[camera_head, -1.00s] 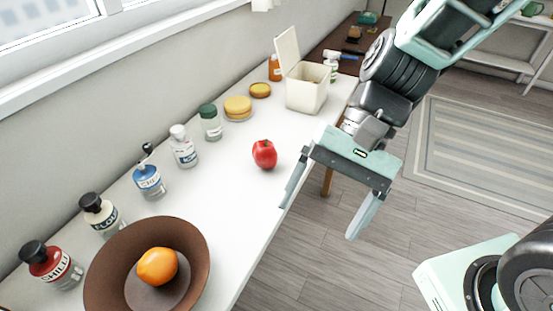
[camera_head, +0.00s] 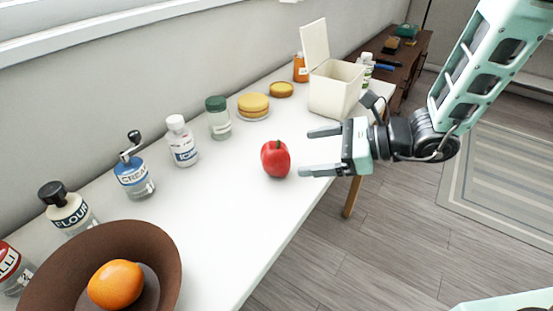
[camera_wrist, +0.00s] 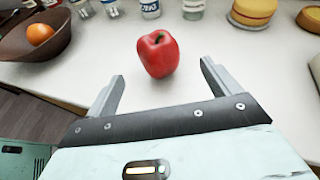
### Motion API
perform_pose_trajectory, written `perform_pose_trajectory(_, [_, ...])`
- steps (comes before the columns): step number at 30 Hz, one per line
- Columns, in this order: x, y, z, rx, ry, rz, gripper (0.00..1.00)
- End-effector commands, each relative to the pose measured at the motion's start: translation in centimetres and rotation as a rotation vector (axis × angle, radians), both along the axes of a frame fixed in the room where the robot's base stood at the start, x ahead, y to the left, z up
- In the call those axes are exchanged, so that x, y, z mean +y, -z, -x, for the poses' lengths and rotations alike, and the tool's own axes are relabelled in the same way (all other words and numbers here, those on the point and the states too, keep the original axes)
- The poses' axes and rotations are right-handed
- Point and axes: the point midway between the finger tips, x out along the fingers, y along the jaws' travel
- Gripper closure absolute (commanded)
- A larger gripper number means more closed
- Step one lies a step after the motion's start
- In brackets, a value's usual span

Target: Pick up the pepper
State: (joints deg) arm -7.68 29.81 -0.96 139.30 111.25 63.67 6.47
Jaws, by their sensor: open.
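The red pepper (camera_head: 276,159) stands on the white counter (camera_head: 245,215), near its front edge.
A brown bowl (camera_head: 45,275) with an orange (camera_head: 116,284) stands at the lower left. Several bottles and jars line the wall side. A cream box (camera_head: 335,92) with its lid raised stands beyond my gripper. The counter around the pepper is clear.

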Motion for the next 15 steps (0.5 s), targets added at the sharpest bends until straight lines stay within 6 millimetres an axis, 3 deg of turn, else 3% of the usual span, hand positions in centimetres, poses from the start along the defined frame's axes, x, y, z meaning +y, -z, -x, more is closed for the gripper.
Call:
perform_pose_trajectory(3, [2.1,0.9,-0.5,0.001,-0.005,0.001,0.11])
perform_pose_trajectory(15, [5.5,2.1,-1.6,0.000,-0.005,0.000,0.11])
